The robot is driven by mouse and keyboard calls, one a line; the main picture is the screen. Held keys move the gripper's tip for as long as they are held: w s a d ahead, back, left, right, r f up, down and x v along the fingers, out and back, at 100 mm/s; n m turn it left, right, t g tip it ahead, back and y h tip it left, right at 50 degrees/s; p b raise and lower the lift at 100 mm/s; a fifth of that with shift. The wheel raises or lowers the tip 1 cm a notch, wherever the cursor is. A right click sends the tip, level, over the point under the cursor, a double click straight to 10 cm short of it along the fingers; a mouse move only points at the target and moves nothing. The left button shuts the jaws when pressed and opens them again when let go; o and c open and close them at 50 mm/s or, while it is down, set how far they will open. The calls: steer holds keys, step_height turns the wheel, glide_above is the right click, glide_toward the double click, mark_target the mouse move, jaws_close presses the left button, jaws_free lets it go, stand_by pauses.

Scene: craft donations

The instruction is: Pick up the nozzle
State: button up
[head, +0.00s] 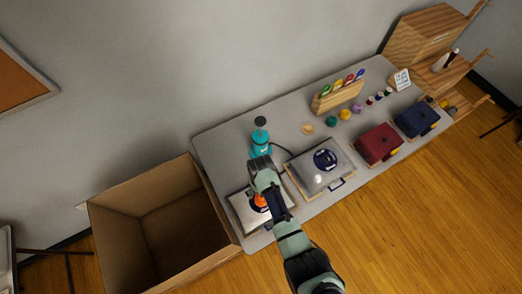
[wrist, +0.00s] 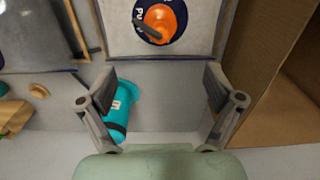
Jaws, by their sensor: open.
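An orange, rounded piece (wrist: 160,22), which looks like the nozzle, lies on a dark blue round label on a white-topped panel (wrist: 198,35). It also shows in the head view (head: 260,200), partly covered by my arm. My gripper (wrist: 160,90) is open with nothing between its fingers. In the wrist view the orange piece is beyond the fingertips, near the top edge, not touching them.
A large open cardboard box (head: 165,215) stands left of the table. A second white-topped panel (head: 318,168), a red case (head: 378,144) and a blue case (head: 416,119) line the front. Small colored pots and a wooden rack (head: 335,97) are farther right.

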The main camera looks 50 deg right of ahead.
steer(key=f+b, duration=0.2)
steer(key=b, duration=0.1)
steer(key=f+n+b, duration=0.1)
steer(key=f+b, duration=0.1)
steer(key=b, duration=0.2)
steer(key=f+n+b, duration=0.1)
steer(key=f+b, duration=0.2)
steer(key=shift+s+f+b, duration=0.1)
steer(key=shift+s+b, duration=0.15)
steer(key=shift+b, duration=0.15)
steer(key=shift+s+a+f+n+b, duration=0.2)
steer(key=shift+n+b, duration=0.2)
steer(key=shift+b, duration=0.85)
steer(key=shift+r, duration=0.3)
steer(key=shift+f, duration=1.2)
steer(key=f, duration=0.2)
steer(key=w+f+b, duration=0.1)
steer(key=f, duration=0.1)
steer(key=shift+d+f+b, duration=0.15)
steer(key=shift+f+b, duration=0.05)
steer(key=shift+b, duration=0.1)
steer(key=shift+s+f, duration=0.1)
steer(key=shift+f, duration=0.35)
steer(key=shift+c, duration=0.3)
